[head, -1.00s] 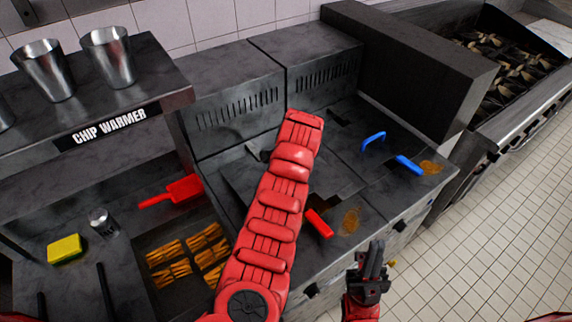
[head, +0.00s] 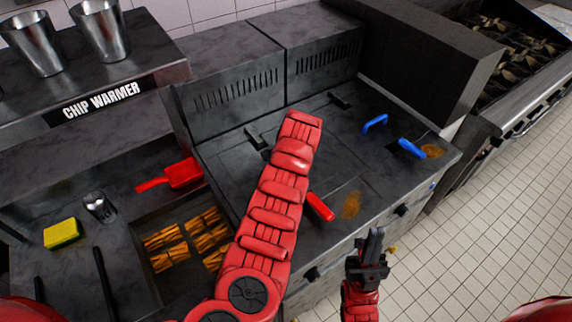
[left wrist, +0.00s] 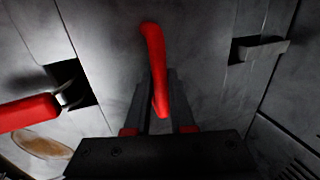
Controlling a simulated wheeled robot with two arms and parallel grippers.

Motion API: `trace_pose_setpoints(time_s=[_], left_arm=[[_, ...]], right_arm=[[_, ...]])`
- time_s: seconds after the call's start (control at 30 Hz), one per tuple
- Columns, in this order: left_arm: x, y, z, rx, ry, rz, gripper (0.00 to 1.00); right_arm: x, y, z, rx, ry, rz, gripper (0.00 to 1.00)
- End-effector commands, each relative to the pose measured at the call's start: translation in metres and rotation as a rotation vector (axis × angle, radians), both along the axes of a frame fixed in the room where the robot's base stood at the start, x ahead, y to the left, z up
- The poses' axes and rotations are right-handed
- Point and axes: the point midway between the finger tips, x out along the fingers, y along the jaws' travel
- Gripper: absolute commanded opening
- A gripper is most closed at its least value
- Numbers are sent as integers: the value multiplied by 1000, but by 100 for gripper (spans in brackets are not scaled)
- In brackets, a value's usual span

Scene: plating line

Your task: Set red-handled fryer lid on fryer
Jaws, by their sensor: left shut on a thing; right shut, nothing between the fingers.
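The fryer (head: 400,205) is a dark metal unit with its top facing up. Its grey lid (left wrist: 200,50) appears flat and level with the fryer top. The lid's red handle (left wrist: 153,50) stands between the fingers of my left gripper (left wrist: 158,100), which is shut on it. In the head view my red left arm reaches over the fryer and hides the handle, my left gripper and part of the lid. My right gripper (head: 374,240) is shut and empty, in front of the fryer's front edge.
A red basket handle (head: 320,207) sticks out at the lid's front edge, also in the left wrist view (left wrist: 28,112). A blue lid handle (head: 374,122) and blue basket handle (head: 411,148) are to the right. Chips (head: 165,250), a red scoop (head: 183,173) and a yellow sponge (head: 61,233) are left.

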Motion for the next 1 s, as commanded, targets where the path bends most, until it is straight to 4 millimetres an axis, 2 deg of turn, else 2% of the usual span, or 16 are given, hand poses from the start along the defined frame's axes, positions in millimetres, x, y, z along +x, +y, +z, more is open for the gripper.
trace_pose_setpoints(time_s=[0.8,0.83,1.0], left_arm=[[-1,0,2,0,-2,1,0],[-1,0,2,0,-2,1,26],[-1,0,1,0,0,1,56]], right_arm=[[0,0,2,0,0,0,0],[0,0,2,0,0,0,0],[0,0,1,0,0,0,0]])
